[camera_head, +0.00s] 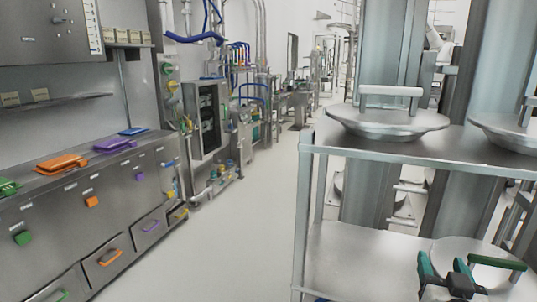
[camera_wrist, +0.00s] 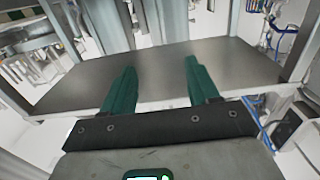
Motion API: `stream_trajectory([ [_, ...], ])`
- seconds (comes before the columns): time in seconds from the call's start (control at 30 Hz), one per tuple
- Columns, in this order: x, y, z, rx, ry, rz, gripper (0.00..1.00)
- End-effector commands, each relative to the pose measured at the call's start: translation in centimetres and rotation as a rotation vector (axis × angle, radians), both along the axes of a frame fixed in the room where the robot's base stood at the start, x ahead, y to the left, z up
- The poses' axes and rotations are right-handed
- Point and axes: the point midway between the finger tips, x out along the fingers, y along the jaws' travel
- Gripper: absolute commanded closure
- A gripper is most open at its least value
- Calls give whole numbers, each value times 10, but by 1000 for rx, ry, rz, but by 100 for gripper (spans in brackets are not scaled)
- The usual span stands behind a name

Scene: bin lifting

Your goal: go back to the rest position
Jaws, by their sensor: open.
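My gripper (camera_head: 441,259) shows at the lower right of the head view, with two green fingers apart on a dark body. It appears in front of the lower shelf (camera_head: 350,262) of a metal rack. In the wrist view my gripper (camera_wrist: 159,66) is open, with nothing between its fingers. Beyond the fingers is a bare grey shelf surface (camera_wrist: 225,62). Just right of my gripper in the head view, a round lid (camera_head: 455,246) with a green handle (camera_head: 497,262) lies on the lower shelf. Whether my gripper touches it cannot be told.
The rack's top shelf (camera_head: 335,143) bears a round metal lid (camera_head: 390,121) and a second lid (camera_head: 510,132). The floor aisle (camera_head: 245,215) between is clear.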

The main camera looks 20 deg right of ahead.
Motion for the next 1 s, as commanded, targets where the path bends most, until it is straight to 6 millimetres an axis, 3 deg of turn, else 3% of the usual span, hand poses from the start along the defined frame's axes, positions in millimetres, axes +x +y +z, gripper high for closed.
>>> stream_trajectory([
  [0.03,-2,14,-33,71,91,21,40],
  [0.1,-10,31,-78,161,230,48,40],
  [0.3,-58,94,-190,361,656,185,40],
  [0.4,-96,127,-234,430,879,279,40],
  [0.5,-137,153,-264,475,1085,374,40],
  [0.7,-194,179,-289,514,1346,506,40],
  [0.8,-204,182,-292,520,1391,531,40],
  [1.0,-205,182,-292,521,1395,532,42],
])
